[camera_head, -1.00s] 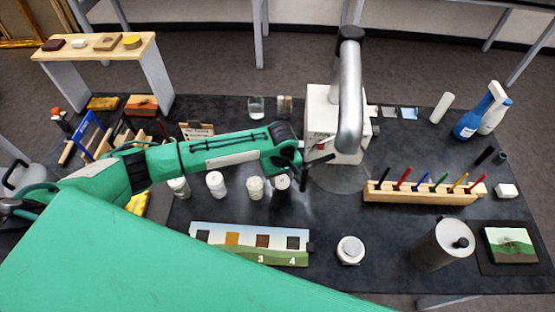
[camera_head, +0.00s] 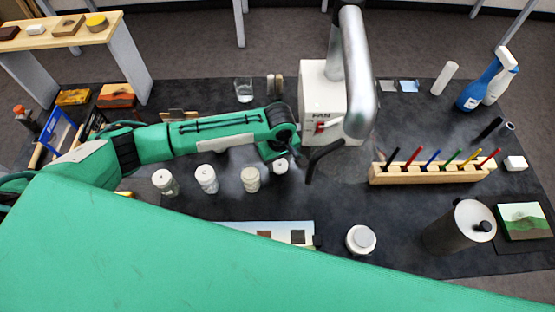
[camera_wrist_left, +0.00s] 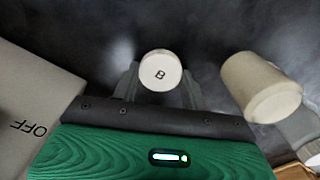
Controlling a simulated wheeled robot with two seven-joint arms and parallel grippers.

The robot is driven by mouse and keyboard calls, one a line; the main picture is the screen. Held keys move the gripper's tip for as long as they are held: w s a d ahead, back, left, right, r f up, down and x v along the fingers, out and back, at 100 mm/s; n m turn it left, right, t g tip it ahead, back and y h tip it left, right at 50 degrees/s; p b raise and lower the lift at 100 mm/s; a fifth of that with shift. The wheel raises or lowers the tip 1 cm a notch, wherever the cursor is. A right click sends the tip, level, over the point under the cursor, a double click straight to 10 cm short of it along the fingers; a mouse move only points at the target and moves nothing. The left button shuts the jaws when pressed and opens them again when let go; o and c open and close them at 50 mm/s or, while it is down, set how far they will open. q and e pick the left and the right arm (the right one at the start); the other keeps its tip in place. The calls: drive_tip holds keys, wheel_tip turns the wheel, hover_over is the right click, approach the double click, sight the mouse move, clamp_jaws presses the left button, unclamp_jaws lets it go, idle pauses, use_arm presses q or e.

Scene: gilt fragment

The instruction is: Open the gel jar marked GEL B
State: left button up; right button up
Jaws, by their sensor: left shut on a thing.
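The white round cap marked B (camera_wrist_left: 160,69) sits between the two fingers of my left gripper (camera_wrist_left: 159,88) in the left wrist view. The gripper is shut on it. In the head view the small jar (camera_head: 280,167) shows just below my left gripper (camera_head: 279,157), at the right end of a row of jars. Its body is mostly hidden, and I cannot tell whether the cap is loose. My right gripper is not in view.
Close left of it stand other white-capped jars: one (camera_head: 252,179), one marked C (camera_head: 206,179) and another (camera_head: 165,182). A white FAN box (camera_head: 325,100) with a grey duct stands behind right. A wooden pen rack (camera_head: 430,173) is to the right.

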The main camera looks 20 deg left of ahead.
use_arm(q)
drive_tip(key=o, duration=0.6)
drive_tip(key=shift+f, duration=0.2)
drive_tip(key=o, duration=0.5)
